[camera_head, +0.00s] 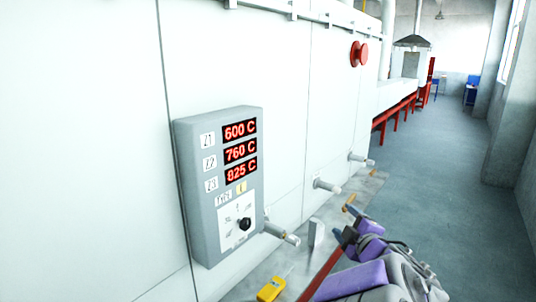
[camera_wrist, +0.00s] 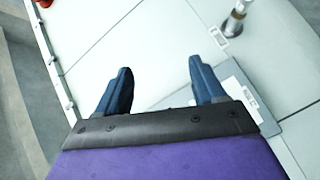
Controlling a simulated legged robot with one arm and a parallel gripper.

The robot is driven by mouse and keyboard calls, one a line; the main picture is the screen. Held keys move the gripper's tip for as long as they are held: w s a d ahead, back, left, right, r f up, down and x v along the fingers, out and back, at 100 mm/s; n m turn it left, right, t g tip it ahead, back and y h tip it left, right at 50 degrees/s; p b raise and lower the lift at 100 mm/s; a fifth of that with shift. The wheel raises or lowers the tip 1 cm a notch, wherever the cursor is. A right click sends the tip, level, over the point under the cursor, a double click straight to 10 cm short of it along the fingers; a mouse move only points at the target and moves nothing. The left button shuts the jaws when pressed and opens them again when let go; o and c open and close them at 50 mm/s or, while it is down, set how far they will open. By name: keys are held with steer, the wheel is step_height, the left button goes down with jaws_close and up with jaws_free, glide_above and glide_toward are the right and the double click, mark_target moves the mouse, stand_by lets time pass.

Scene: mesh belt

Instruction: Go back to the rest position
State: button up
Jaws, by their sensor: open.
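My gripper (camera_wrist: 160,68) shows in the wrist view with its two dark blue fingers wide apart and nothing between them. Pale wall panels lie beyond the fingers. In the head view my purple and grey arm reaches in from the lower right, beside the machine wall. The grey control box (camera_head: 219,190) is on the wall to the left of my arm, with red readings of 600 C, 760 C and 825 C and a black knob (camera_head: 245,224). My arm appears apart from the box.
Several metal pipe stubs (camera_head: 327,186) stick out of the wall near my arm. A red button (camera_head: 359,54) is higher up. A yellow object (camera_head: 271,289) lies low near the front. The grey floor (camera_head: 435,190) to the right is open. A pillar (camera_head: 512,110) stands at far right.

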steer(key=s+d+m+g+h, duration=0.3)
steer(key=s+d+m+h, duration=0.3)
steer(key=d+m+h, duration=0.15)
steer(key=s+d+f+m+g+h, duration=0.15)
steer(key=s+f+m+g, duration=0.3)
steer(key=s, duration=0.45)
steer(key=s+a+f+m+g+y, duration=0.1)
steer(key=s+a+f+g+y, duration=0.1)
steer(key=s+a, duration=0.3)
steer(key=s+a+f+m+g+y, duration=0.1)
steer(key=s+a+g, duration=0.4)
steer(key=s, duration=0.9)
steer(key=s+a+f+m+g+y, duration=0.1)
steer(key=s+a+f+g+y, duration=0.2)
steer(key=s+a, duration=0.3)
steer(key=s+f, duration=0.1)
steer(key=s, duration=0.3)
steer(key=shift+s+f+g, duration=0.2)
steer(key=shift+f+g, duration=0.05)
steer(key=shift+g, duration=0.1)
